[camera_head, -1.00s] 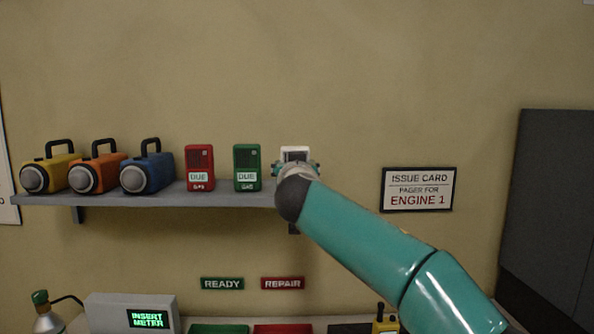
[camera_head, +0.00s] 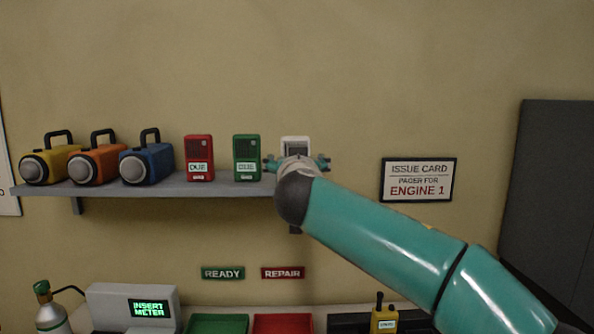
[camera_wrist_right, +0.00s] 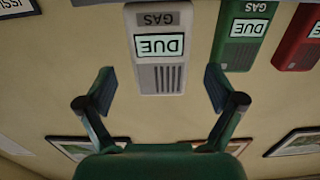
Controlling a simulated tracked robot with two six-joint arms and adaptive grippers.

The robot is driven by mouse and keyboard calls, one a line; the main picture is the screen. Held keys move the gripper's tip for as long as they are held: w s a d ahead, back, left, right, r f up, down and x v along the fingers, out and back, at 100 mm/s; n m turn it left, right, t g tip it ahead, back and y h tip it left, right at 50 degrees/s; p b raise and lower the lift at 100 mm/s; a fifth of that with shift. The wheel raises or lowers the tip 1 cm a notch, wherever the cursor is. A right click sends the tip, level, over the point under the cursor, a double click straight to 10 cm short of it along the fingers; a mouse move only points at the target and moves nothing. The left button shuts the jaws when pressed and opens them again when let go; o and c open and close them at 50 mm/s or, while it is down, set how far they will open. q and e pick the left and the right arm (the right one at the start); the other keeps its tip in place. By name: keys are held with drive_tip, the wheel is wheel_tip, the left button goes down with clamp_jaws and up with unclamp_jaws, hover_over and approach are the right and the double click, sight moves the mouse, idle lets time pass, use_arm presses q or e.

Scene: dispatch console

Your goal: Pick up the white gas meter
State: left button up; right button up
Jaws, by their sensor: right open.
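The white gas meter (camera_head: 296,143) stands at the right end of the wall shelf, partly hidden behind my right gripper (camera_head: 297,161) in the head view. In the right wrist view the white meter (camera_wrist_right: 160,50) appears upside down, with a GAS label, a DUE display and grille slots. My right gripper (camera_wrist_right: 160,88) is open and empty. Its two fingers are spread wider than the meter, which lies ahead of them, roughly centred between them. No contact shows. My left gripper is not in view.
A green meter (camera_head: 247,158) stands close left of the white one, then a red meter (camera_head: 199,158) and several lamps on the grey shelf (camera_head: 120,189). Below are a console (camera_head: 133,306), a green tray (camera_head: 218,324), a red tray (camera_head: 283,324) and a yellow pager (camera_head: 384,318).

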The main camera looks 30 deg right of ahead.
drive_tip(key=v, duration=0.8)
